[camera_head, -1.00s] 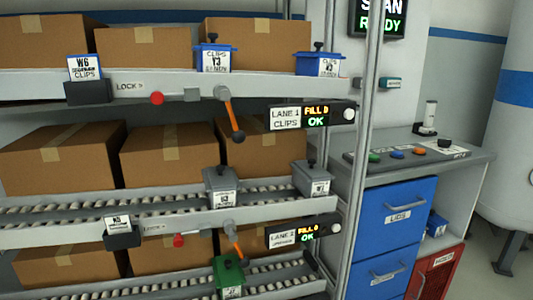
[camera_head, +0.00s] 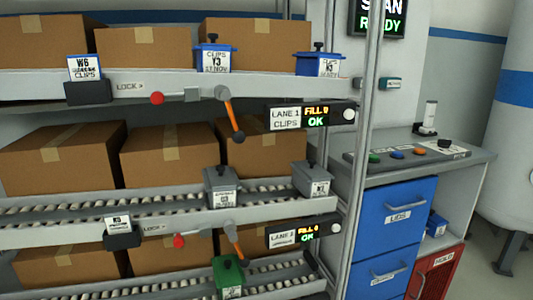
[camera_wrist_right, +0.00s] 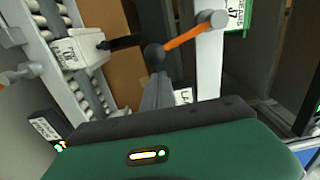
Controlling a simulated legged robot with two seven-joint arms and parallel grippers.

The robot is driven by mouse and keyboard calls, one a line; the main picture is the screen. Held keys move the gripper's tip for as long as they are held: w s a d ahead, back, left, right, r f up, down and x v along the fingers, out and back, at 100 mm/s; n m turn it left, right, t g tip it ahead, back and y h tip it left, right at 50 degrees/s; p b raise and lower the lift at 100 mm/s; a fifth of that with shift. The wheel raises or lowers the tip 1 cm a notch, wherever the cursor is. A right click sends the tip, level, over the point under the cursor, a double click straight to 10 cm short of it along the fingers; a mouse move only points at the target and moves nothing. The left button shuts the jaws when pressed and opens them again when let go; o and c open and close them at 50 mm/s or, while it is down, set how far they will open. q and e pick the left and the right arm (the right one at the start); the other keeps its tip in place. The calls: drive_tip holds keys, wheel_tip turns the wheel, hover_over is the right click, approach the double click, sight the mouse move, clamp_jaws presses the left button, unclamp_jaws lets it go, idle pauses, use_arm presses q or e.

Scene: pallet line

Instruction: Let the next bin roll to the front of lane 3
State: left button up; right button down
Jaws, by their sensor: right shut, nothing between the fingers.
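In the head view, a green bin (camera_head: 228,274) with a white tag sits on the lowest visible roller lane (camera_head: 175,291), low in the picture. No label reading lane 3 shows there. An orange lever (camera_head: 232,238) is on the rail above it, beside the lane 2 sign. My right gripper (camera_wrist_right: 157,78) shows in the right wrist view, shut and empty. Its fingertips are close to the dark knob of an orange lever (camera_wrist_right: 185,36); whether they touch it I cannot tell. A green bin (camera_wrist_right: 238,14) is at the top right there. My left gripper is not in view.
Grey bins (camera_head: 221,186) stand on the middle lane and blue bins (camera_head: 213,57) on the top lane. Cardboard boxes (camera_head: 170,154) fill the space behind. A rack post (camera_head: 364,130) stands right of the lanes, with blue drawers (camera_head: 398,213) beyond.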

drive_tip(key=shift+s+a, duration=1.05)
drive_tip(key=shift+a, duration=2.1)
drive_tip(key=d+p+v, duration=0.1)
drive_tip(key=p+v, duration=0.2)
drive_tip(key=v, duration=0.5)
drive_tip(key=shift+w+p, duration=0.2)
drive_tip(key=shift+p, duration=0.15)
